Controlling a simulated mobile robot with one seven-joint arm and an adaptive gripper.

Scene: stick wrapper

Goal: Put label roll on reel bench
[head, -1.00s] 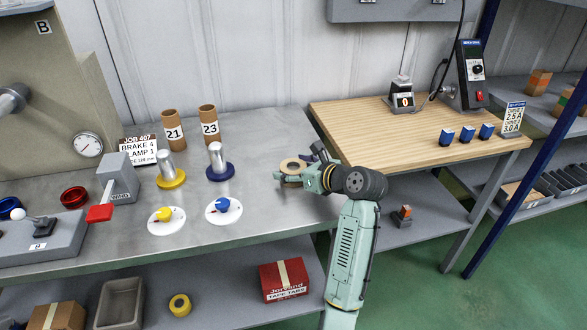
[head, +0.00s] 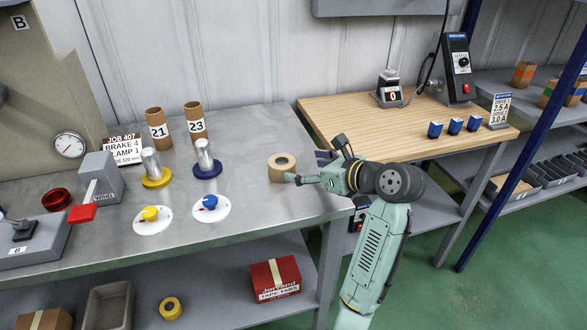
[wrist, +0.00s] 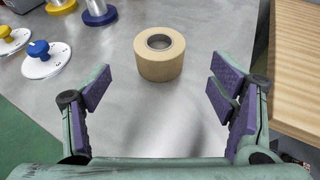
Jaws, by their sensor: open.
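The label roll (head: 281,168) is a tan roll with a hollow core, lying flat near the right end of the grey metal bench (head: 255,215). My gripper (head: 306,168) is open and empty just right of the roll. In the wrist view the roll (wrist: 160,62) stands ahead of and between the spread purple-padded fingers (wrist: 160,100), apart from both. The bench has two upright silver posts, one on a yellow base (head: 156,177) and one on a blue base (head: 207,167). Both posts are bare.
Yellow (head: 151,214) and blue (head: 210,203) knobs on white dials sit before the posts. Cardboard tubes marked 21 (head: 158,128) and 23 (head: 195,122) stand behind. A red-handled lever block (head: 97,185) is at left. A wooden table (head: 370,130) adjoins at right. Bench space around the roll is clear.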

